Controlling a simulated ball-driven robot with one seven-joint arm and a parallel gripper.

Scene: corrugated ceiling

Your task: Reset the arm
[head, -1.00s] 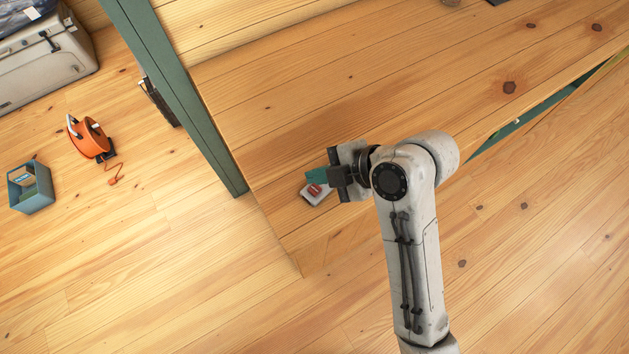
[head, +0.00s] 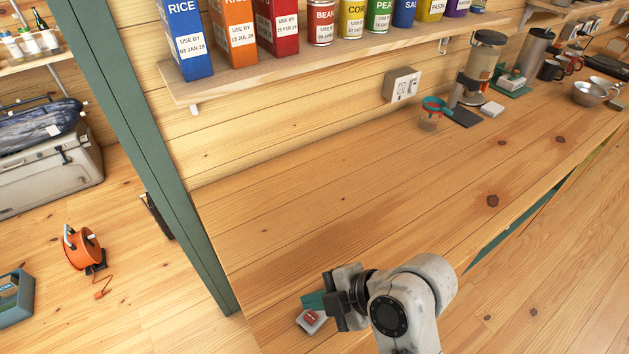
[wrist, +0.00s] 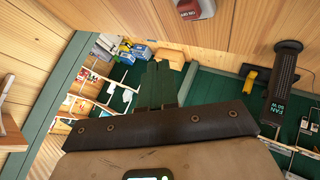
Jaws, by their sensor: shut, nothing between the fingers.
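My gripper (head: 312,301) is at the lower middle of the head view, over the left end of the wooden counter (head: 330,210). Its teal fingers are together and hold nothing. In the wrist view the closed fingers (wrist: 157,85) point away over the dark mounting plate. My arm reaches in from the bottom edge of the head view, bent at a pale joint. A small white and red item (head: 311,321) lies by the fingertips, partly covered by them; I cannot tell the height gap. It also shows at the top of the wrist view (wrist: 195,8).
A green post (head: 150,150) stands left of the counter. A shelf (head: 340,58) with boxes and cans hangs above it. An orange reel (head: 82,250) is on the floor. The counter's middle is clear.

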